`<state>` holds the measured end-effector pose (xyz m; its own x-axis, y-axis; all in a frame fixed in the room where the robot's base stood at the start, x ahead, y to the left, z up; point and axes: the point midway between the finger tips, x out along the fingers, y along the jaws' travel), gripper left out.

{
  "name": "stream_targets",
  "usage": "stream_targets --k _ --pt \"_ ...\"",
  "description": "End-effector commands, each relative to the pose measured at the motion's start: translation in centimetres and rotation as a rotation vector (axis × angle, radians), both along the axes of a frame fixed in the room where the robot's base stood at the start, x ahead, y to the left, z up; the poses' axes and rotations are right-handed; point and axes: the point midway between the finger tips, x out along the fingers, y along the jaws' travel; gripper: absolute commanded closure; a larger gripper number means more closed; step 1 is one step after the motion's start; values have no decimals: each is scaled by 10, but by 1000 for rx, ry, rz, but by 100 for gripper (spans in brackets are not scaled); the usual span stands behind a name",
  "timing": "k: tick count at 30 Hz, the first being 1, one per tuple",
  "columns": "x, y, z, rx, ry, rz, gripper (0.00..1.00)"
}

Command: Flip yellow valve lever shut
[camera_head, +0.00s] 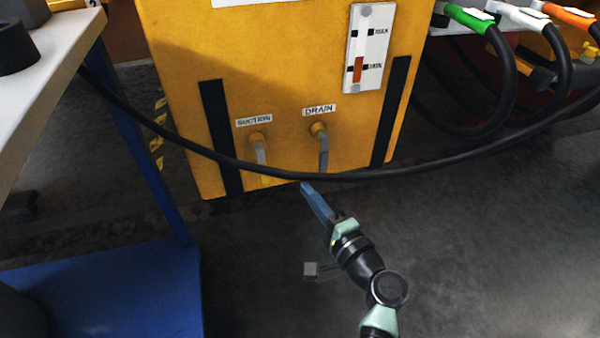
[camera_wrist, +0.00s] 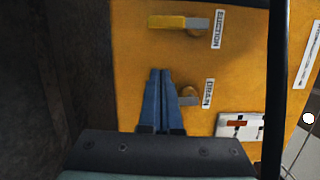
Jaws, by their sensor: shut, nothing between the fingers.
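The lever with a yellow end (camera_wrist: 167,22) is on the valve marked SUCTION; its grey part (camera_head: 261,153) hangs straight down from the brass fitting in the head view. A black cable crosses in front of it there. Beside it on the right, the DRAIN valve has a grey lever (camera_head: 324,152), also hanging down; in the wrist view its end is hidden behind my fingers. My gripper (camera_head: 305,186) has blue fingers shut together and empty. It is low in front of the panel, between the two levers in the head view. In the wrist view my gripper (camera_wrist: 160,72) points toward the panel.
The yellow cabinet (camera_head: 215,55) carries both valves and a level gauge (camera_head: 369,48). The black cable (camera_head: 385,176) sags across the cabinet front near my fingertips. A white-topped bench (camera_head: 45,85) with blue legs stands left. Coloured hose connectors (camera_head: 470,18) are at upper right. Floor at right is clear.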

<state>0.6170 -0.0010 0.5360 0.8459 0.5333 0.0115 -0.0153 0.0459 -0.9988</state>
Motion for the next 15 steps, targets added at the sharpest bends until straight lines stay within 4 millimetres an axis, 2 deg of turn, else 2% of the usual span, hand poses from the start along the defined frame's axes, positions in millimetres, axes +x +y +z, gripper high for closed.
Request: stream_targets --k 3,6,15 --pt "-21 -14 3 1 2 -4 100" --pt "-32 -21 2 1 2 -3 100" --pt "-43 -28 0 1 -1 -1 100"
